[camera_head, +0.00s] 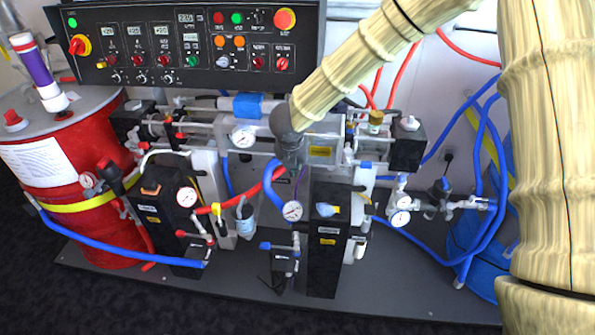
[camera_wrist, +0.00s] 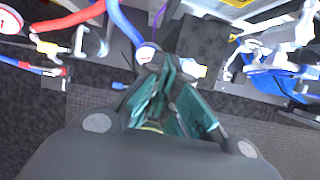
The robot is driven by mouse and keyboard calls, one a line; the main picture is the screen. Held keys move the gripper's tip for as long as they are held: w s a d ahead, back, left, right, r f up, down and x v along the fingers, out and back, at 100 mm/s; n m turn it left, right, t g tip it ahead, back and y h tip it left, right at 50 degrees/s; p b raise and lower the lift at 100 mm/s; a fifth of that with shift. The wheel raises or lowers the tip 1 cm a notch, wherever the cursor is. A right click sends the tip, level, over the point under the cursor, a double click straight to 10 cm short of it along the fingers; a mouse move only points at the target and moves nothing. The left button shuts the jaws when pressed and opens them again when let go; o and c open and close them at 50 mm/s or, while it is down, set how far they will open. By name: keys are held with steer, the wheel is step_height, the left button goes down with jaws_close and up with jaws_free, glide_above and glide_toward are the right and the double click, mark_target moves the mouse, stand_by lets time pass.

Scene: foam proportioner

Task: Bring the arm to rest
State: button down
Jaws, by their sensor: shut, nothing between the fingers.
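My arm comes in from the right in the head view, in wood-like segments, and reaches left and down over the foam proportioner (camera_head: 325,125). Its grey end (camera_head: 289,140) is in front of the machine's middle, near a round gauge (camera_head: 243,137). The fingers cannot be made out clearly there. In the wrist view my gripper (camera_wrist: 168,78) is shut, with teal finger pads close together and nothing held. Behind the fingertips show a gauge (camera_wrist: 146,54), a blue hose (camera_wrist: 122,22) and dark machine parts. I cannot tell the gap to them.
A control panel (camera_head: 150,75) with knobs and buttons stands behind. A red drum (camera_head: 75,165) stands at left, blue hoses (camera_head: 483,140) at right. Valves and gauges crowd the middle. The base plate (camera_head: 400,295) is bare at front right.

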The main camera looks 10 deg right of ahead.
steer(key=v, duration=0.6)
steer(key=shift+a+r+b, duration=0.2)
steer(key=shift+r+b, duration=0.05)
steer(key=shift+b, duration=0.15)
steer(key=s+d+f+n, duration=0.3)
steer(key=s+f+n, duration=0.2)
steer(key=f+n, duration=0.3)
steer(key=s+d+f+n+h, duration=0.1)
steer(key=s+d+f+n, duration=0.2)
steer(key=s+f+n, duration=0.5)
steer(key=s+d+f+n, duration=0.3)
steer(key=f+n, duration=0.2)
steer(key=f, duration=0.5)
steer(key=s+d+f+n+g+y, duration=0.1)
steer(key=s+f+n+g, duration=0.1)
steer(key=s+f+n, duration=0.3)
steer(key=s+d+f+n+g+y, duration=0.1)
steer(key=s+f+n, duration=0.4)
steer(key=s+n, duration=0.8)
steer(key=s+d+g, duration=0.1)
steer(key=s, duration=0.7)
steer(key=shift+d+f+n+y, duration=0.15)
steer(key=shift+f+n+y, duration=0.1)
steer(key=shift+n+y, duration=0.05)
